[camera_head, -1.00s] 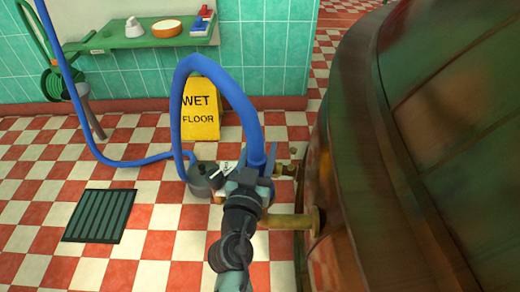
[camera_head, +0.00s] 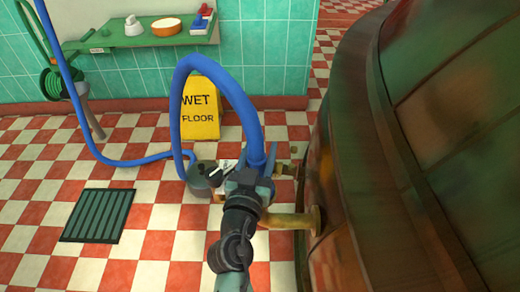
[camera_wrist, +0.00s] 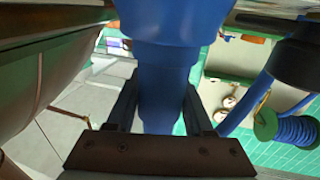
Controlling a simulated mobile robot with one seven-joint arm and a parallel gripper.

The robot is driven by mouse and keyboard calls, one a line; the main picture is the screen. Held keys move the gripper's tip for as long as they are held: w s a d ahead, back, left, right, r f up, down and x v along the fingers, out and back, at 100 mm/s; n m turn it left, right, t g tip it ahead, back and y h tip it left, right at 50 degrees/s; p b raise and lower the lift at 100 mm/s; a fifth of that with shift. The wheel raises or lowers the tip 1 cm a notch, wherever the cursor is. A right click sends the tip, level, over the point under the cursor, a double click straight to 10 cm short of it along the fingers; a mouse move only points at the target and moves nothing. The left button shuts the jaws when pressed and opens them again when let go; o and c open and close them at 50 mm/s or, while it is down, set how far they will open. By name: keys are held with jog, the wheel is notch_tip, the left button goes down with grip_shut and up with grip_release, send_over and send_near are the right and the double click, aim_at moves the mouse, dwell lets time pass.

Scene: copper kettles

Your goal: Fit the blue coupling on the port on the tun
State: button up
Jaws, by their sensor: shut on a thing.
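The copper tun (camera_head: 350,130) fills the right of the head view. A lower brass pipe (camera_head: 290,221) and a smaller upper brass fitting (camera_head: 285,169) stick out from its left side; I cannot tell which is the port. My gripper (camera_head: 262,172) is left of the upper fitting, its tips partly hidden by the arm and hose. In the wrist view, my gripper (camera_wrist: 161,95) is shut on the blue coupling (camera_wrist: 163,75), with a dark finger on either side. A blue hose (camera_head: 225,85) arches up from it. No contact with the tun's fittings can be made out.
A grey round unit (camera_head: 203,177) stands on the floor beside the hose. A yellow wet-floor sign (camera_head: 201,110) stands behind. A green wall shelf (camera_head: 140,38) holds small items, with a green hose reel (camera_head: 55,84) beside it. A dark floor grate (camera_head: 98,216) lies left.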

jog(key=o, duration=1.4)
jog(key=shift+f, duration=0.1)
jog(key=shift+c, duration=0.2)
jog(key=shift+f, duration=0.1)
jog(key=v, duration=1.3)
jog(key=shift+b, duration=0.3)
